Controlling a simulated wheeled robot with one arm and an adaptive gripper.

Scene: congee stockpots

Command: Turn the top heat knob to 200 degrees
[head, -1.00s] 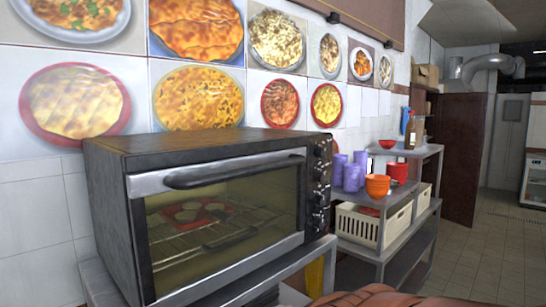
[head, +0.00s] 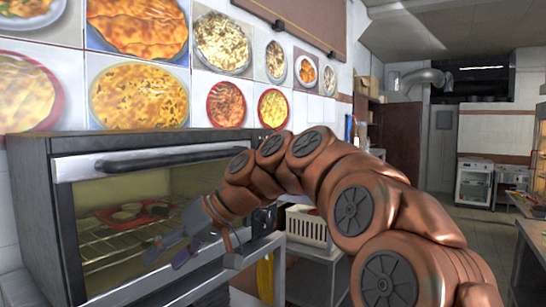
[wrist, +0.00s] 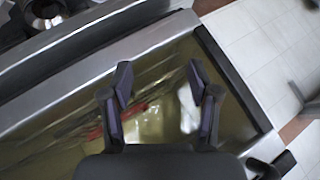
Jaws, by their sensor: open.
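The black toaster oven (head: 40,200) stands at the left in the head view, its glass door shut. My gripper (head: 165,255) is open and empty in front of the lower right of the door. In the wrist view its spread fingers (wrist: 160,75) lie over the door glass. My arm hides most of the oven's right-hand control panel in the head view, with the top heat knob. A low part of the panel (head: 263,216) shows beside the arm. The wrist view shows one knob with a silver ring (wrist: 45,14) at the upper left; I cannot tell which.
The oven's long door handle (head: 150,160) runs along the door's top. A tray with round pieces (head: 130,213) is inside on a rack. A shelf with a white crate (head: 305,225) stands to the right of the oven. Open tiled floor lies farther right.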

